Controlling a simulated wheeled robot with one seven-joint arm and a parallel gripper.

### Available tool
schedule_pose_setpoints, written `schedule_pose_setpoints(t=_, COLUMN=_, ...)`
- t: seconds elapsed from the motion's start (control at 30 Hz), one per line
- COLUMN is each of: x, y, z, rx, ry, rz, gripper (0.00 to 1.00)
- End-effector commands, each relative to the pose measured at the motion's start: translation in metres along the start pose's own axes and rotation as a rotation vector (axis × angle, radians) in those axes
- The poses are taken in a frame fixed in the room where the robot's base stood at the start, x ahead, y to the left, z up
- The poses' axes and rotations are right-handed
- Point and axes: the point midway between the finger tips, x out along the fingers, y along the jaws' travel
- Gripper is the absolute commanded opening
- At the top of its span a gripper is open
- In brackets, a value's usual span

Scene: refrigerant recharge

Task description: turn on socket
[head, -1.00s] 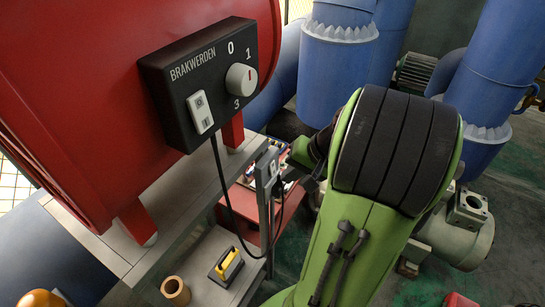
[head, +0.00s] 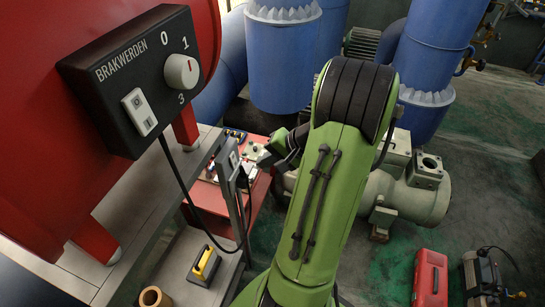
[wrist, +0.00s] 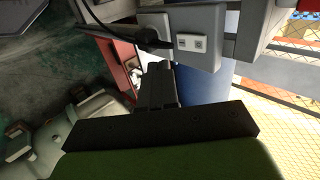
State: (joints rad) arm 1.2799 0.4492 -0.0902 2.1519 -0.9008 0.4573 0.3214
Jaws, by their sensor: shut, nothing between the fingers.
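The grey socket box (head: 228,162) sits on a post at the corner of the metal frame in the head view. In the wrist view the socket box (wrist: 192,42) shows a white two-part switch (wrist: 190,43) on its face and a black plug with cable (wrist: 138,35) on its left. My gripper (head: 264,158) is beside the box, to its right in the head view. In the wrist view my gripper (wrist: 160,68) is shut and empty, its tips just below and left of the switch. I cannot tell whether they touch the box, or the switch's position.
A black BRAKWERDEN control box (head: 135,75) with a knob and rocker is on the red tank (head: 50,150). A black cable (head: 185,195) hangs close by. A yellow-handled item (head: 204,265) lies on the lower shelf. A red case (head: 430,278) stands on the floor at right.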

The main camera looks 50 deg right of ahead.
Motion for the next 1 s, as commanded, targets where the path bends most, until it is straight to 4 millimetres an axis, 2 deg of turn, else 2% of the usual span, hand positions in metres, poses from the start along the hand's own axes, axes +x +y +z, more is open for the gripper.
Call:
schedule_pose_setpoints(t=0.03, x=0.014, y=0.002, z=0.001, rx=-0.001, ry=-0.005, rz=0.000, gripper=0.00)
schedule_pose_setpoints(t=0.17, x=0.042, y=0.002, z=0.001, rx=-0.001, ry=-0.005, rz=0.000, gripper=0.00)
schedule_pose_setpoints(t=0.33, x=0.061, y=-0.018, z=0.001, rx=-0.004, ry=-0.001, rz=0.002, gripper=0.00)
schedule_pose_setpoints(t=0.5, x=0.068, y=-0.025, z=0.000, rx=-0.002, ry=0.001, rz=0.002, gripper=0.00)
schedule_pose_setpoints(t=1.0, x=0.073, y=-0.026, z=0.001, rx=-0.002, ry=-0.001, rz=-0.055, gripper=0.00)
